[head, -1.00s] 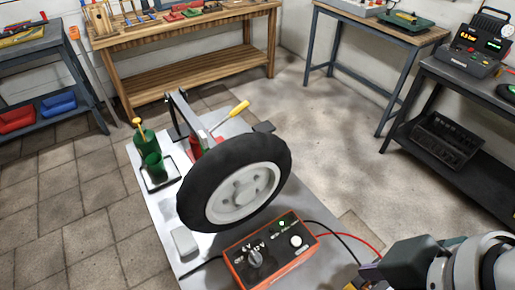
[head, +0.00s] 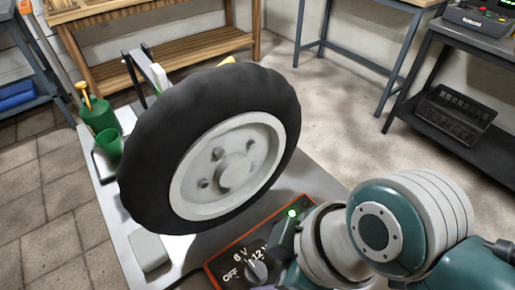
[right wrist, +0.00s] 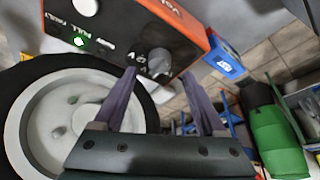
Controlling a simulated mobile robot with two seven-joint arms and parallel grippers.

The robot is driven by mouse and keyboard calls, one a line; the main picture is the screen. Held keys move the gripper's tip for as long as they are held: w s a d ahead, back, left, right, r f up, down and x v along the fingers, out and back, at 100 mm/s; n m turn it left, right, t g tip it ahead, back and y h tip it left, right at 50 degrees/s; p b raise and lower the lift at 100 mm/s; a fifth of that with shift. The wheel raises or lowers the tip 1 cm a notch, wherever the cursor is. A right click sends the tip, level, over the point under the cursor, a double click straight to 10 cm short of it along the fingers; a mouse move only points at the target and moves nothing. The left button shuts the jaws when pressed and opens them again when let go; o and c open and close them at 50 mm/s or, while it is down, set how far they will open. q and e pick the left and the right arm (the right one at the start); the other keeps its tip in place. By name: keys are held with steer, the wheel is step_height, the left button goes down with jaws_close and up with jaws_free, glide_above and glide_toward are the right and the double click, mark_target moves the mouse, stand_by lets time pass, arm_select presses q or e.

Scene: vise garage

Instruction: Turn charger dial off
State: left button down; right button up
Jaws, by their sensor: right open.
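The charger (head: 228,262) is a red-orange box with a black face at the bottom of the head view, partly hidden by my right arm. Its grey dial (head: 257,271) sits beside the labels OFF, 6 V and 12 V. I cannot tell for sure which mark it points at. In the right wrist view the charger (right wrist: 130,30) is upside down at the top, and the dial (right wrist: 159,61) shows just beyond and between my right fingertips. My right gripper (right wrist: 160,76) is open and empty, close to the dial, with no clear contact. My left gripper is not in view.
A large black-tyred wheel (head: 265,105) stands right behind the charger. A green can (head: 101,115), a green cup (head: 109,145) and a grey block (head: 149,250) are on the left of the table (head: 122,222). Workbenches stand along the walls beyond open floor.

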mark_target(259, 270)
steer(key=b+x, duration=0.1)
steer(key=x, duration=0.3)
steer(key=shift+f, duration=0.1)
jaws_close()
stand_by(0.5)
